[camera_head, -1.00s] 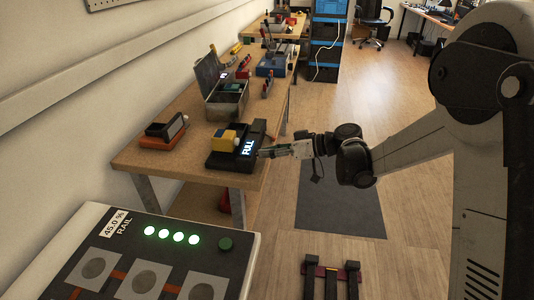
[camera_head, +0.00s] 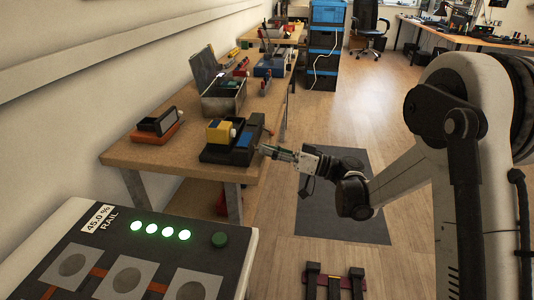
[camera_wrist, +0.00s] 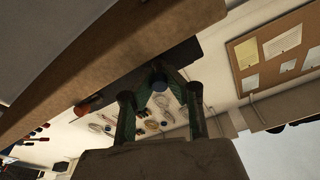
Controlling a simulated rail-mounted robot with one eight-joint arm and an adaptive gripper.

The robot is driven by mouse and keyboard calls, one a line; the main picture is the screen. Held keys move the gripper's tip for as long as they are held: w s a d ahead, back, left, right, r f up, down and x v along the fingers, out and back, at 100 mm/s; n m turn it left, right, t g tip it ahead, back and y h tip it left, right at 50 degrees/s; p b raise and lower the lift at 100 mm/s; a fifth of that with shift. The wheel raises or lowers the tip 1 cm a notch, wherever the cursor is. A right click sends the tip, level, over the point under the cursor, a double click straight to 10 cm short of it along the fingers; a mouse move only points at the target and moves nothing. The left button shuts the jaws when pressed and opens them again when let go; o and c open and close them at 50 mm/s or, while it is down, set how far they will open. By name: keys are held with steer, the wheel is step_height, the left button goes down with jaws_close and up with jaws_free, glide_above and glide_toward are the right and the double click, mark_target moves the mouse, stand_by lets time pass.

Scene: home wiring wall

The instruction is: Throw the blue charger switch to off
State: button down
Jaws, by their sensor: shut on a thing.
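The charger (camera_head: 222,155) is a black unit near the bench's front right edge, with a yellow block (camera_head: 218,131) on it. A dull blue panel (camera_head: 244,140) on its upper face shows no lit text that I can make out. My gripper (camera_head: 264,150) reaches its right side from the right.
An orange-based unit (camera_head: 155,136) stands left on the wooden bench (camera_head: 140,158). An open metal toolbox (camera_head: 222,103) stands behind the charger. A panel with green lights (camera_head: 220,240) is in the front left.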

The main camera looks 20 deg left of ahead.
stand_by(0.3)
steer(key=c, duration=1.7)
jaws_free()
steer(key=d, duration=0.4)
steer(key=d+f, duration=0.1)
steer(key=d, duration=0.3)
steer(key=d+f, duration=0.1)
steer(key=d, duration=0.2)
steer(key=shift+w+d+f, duration=0.15)
steer(key=shift+w+d, duration=0.15)
steer(key=shift+d, duration=0.1)
